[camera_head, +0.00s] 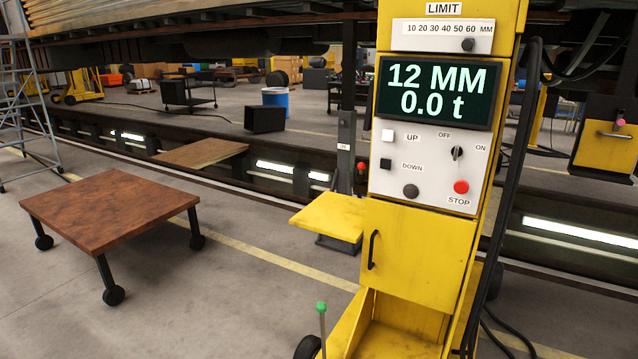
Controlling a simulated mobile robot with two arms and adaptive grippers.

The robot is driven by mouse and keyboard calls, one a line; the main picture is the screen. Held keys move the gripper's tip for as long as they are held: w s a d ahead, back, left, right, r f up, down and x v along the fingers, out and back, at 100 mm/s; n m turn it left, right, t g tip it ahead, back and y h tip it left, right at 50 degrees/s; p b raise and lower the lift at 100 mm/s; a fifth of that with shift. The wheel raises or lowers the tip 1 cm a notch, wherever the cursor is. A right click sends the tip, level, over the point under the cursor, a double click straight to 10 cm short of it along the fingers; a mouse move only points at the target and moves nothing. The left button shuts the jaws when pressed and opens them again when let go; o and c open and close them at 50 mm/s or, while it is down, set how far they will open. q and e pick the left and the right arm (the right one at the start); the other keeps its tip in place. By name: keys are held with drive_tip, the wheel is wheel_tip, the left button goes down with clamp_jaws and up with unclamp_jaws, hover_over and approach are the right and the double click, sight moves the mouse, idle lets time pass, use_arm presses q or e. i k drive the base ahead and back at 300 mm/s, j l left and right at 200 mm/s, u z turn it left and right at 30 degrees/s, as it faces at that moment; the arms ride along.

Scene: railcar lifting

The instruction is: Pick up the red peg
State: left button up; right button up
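I cannot make out a clear red peg. A small red item (361,166) shows on the dark gear just behind the yellow lifting jack, too small to tell what it is. A pinkish-red knob (620,122) sits above the yellow box at the right edge. The round red STOP button (461,187) is on the control panel of the yellow lifting jack (420,235). The jack's display (434,92) reads 12 MM and 0.0 t. Neither of my grippers is in view.
A brown-topped wheeled table (110,210) stands at the left. A yellow side shelf (330,215) juts from the jack above a green-knobbed lever (321,308). Black cables (515,180) hang at the jack's right. The floor between table and jack is clear.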

sight(361, 166)
drive_tip(key=i+j+z, duration=0.4)
drive_tip(key=j+z, duration=0.15)
drive_tip(key=j, duration=0.2)
drive_tip(key=i+j, duration=0.1)
drive_tip(key=i, duration=0.35)
drive_tip(key=i+j, duration=0.15)
drive_tip(key=i, duration=0.25)
